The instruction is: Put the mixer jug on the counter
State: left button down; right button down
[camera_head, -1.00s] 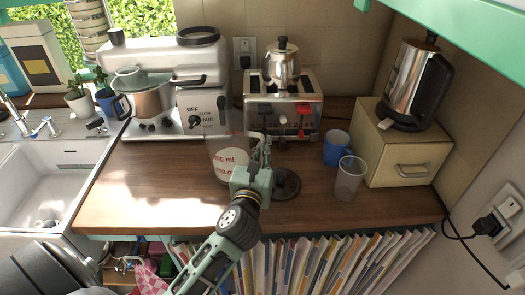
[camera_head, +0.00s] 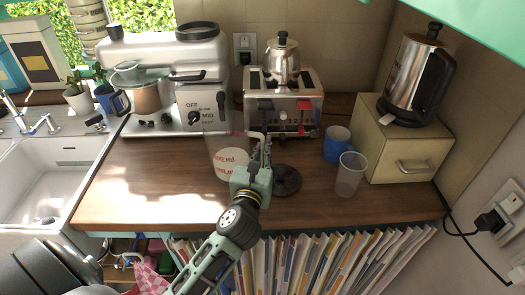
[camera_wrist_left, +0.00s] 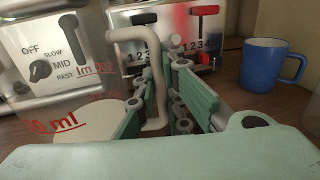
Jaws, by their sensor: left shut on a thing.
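The mixer jug is a clear jug (camera_head: 222,150) with red measuring marks and a pale handle, over the middle of the wooden counter (camera_head: 135,190). My left gripper (camera_head: 258,160) is shut on the jug's handle, on the jug's right side. In the left wrist view, the gripper's green fingers (camera_wrist_left: 168,100) close around the pale handle (camera_wrist_left: 155,75), and red marks show on the clear wall (camera_wrist_left: 75,95). The jug looks upright; I cannot tell whether its base touches the counter. My right gripper is not in view.
A mixer (camera_head: 202,80) and a toaster (camera_head: 283,100) stand behind. A dark round disc (camera_head: 287,181) lies right of the gripper. A blue mug (camera_head: 337,145), a clear cup (camera_head: 350,174) and a bread box (camera_head: 405,155) stand at right. The left front counter is clear.

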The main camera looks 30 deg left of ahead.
pick_arm(q)
jog(key=c, duration=1.8)
grip_release()
jog(key=shift+s+r, duration=0.1)
jog(key=shift+f, duration=0.3)
jog(key=shift+r, duration=0.2)
jog(key=c, duration=0.4)
jog(key=shift+v, duration=1.6)
jog(key=shift+b+v, duration=1.2)
jog(key=shift+v, duration=4.75)
